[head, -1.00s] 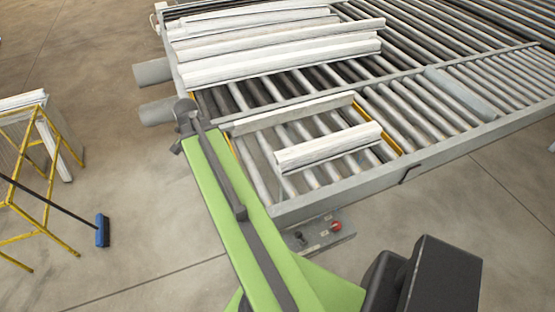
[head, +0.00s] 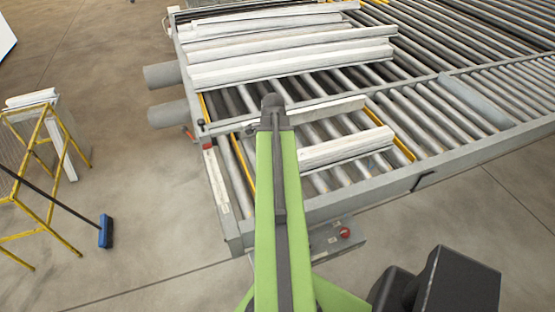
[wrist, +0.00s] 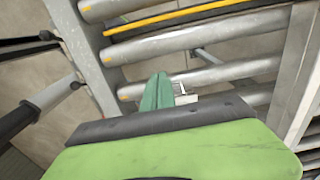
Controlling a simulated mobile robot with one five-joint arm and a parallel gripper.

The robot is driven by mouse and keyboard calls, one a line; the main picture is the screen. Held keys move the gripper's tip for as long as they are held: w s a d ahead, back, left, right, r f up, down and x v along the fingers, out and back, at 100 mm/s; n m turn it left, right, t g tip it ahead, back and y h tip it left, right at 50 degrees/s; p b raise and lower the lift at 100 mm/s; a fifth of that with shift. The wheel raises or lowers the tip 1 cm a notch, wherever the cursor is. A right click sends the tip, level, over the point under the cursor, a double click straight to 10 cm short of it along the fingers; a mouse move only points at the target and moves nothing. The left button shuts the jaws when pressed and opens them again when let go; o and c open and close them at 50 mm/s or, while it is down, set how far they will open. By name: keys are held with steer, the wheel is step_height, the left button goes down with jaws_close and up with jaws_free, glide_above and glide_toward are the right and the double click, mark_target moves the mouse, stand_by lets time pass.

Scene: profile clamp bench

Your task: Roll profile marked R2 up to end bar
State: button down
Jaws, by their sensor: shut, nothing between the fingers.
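A white profile (head: 345,149) lies across the rollers near the front of the small roller section. I cannot read a mark on it, so I cannot confirm that it is R2. Behind it runs a pale grey bar (head: 335,109), roughly parallel and apart from it; I cannot tell if this is the end bar. In the head view my gripper is hidden behind my green arm, left of the profile. In the wrist view my gripper (wrist: 158,92) shows its green fingers together, over the rollers. A small whitish piece (wrist: 185,98) shows beside the fingertips; I cannot tell what it is.
Several white profiles (head: 290,55) lie on the rollers farther back. A frame rail (head: 430,172) edges the roller table in front. A control box with a red button (head: 345,232) sits below it. A yellow stand (head: 40,150) and a blue broom (head: 105,231) are at left.

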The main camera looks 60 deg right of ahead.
step_height(320, 180, down, 7)
steer(key=b, duration=0.5)
steer(key=s+d+r, duration=0.1)
steer(key=s+d+p, duration=0.1)
steer(key=d, duration=0.1)
steer(key=shift+s+d+r, duration=0.1)
steer(key=shift+s+r, duration=0.1)
steer(key=shift+r, duration=0.2)
